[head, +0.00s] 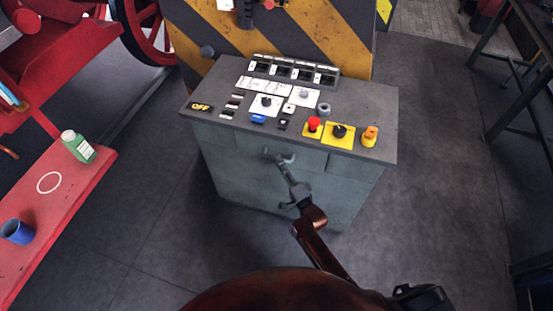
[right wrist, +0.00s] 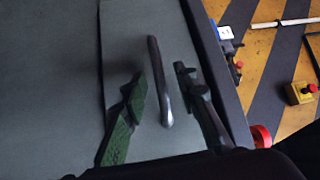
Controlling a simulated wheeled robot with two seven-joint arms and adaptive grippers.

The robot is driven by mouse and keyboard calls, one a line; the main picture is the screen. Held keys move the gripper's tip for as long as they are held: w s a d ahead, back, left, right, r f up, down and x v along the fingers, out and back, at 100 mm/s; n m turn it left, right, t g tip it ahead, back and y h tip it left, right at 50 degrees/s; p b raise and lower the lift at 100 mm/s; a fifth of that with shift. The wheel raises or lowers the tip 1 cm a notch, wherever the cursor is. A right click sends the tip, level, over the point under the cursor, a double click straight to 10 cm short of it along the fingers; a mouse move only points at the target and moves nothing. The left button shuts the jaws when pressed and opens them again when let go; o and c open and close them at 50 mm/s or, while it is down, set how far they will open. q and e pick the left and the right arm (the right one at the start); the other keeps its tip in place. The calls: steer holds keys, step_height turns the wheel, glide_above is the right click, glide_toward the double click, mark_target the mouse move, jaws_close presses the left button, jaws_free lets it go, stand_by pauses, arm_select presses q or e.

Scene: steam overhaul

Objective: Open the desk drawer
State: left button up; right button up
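The desk (head: 350,185) is a grey-green cabinet with a dark top full of controls. The drawer front (head: 248,150) is below the top's front edge and looks flush with the cabinet. My right gripper (head: 283,163) is at the drawer front and hides part of the handle. In the right wrist view, the handle (right wrist: 159,80) is a grey bar. It lies between the two spread fingers of my right gripper (right wrist: 163,112), with a gap visible on each side. My left gripper does not show.
The desk top carries a red button (head: 314,124), a yellow-plated knob (head: 339,132) and several switches. A red bench (head: 65,185) at left holds a green-labelled bottle (head: 77,146) and a blue cup (head: 16,231). A dark table frame (head: 515,65) stands at right. The floor between is clear.

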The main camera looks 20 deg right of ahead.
steer(key=shift+x, duration=1.2)
steer(key=shift+w, duration=0.45)
steer(key=shift+a, duration=0.1)
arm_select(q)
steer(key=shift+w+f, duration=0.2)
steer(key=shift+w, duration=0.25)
arm_select(e)
jaws_close()
